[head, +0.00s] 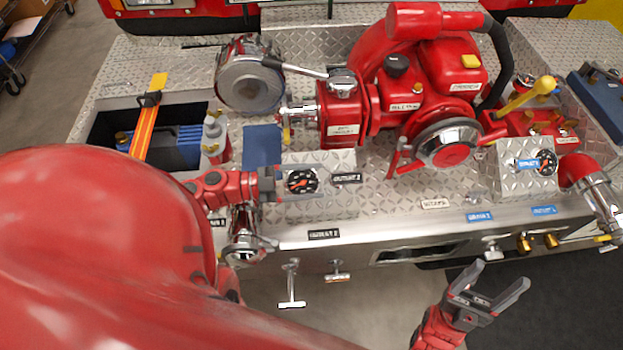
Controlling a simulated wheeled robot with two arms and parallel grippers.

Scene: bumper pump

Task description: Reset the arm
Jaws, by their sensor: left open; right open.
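My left gripper (277,183) is at the left of the bumper deck, over the left gauge panel. Its fingers point right, beside a round black gauge (302,181); whether they touch the panel I cannot tell. My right gripper (502,276) is at the lower right, in front of the bumper's front edge. Its two fingers are spread and point up and to the right, with nothing between them. The red pump (425,75) stands on the diamond-plate deck (300,45), beyond both grippers.
A silver capped inlet (248,80) and a tray with an orange strap (143,130) are at the left. T-handles (291,285) hang below the front edge. A yellow lever (527,95) and a silver-and-red elbow pipe (592,185) are at the right. Dark floor lies right of my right gripper.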

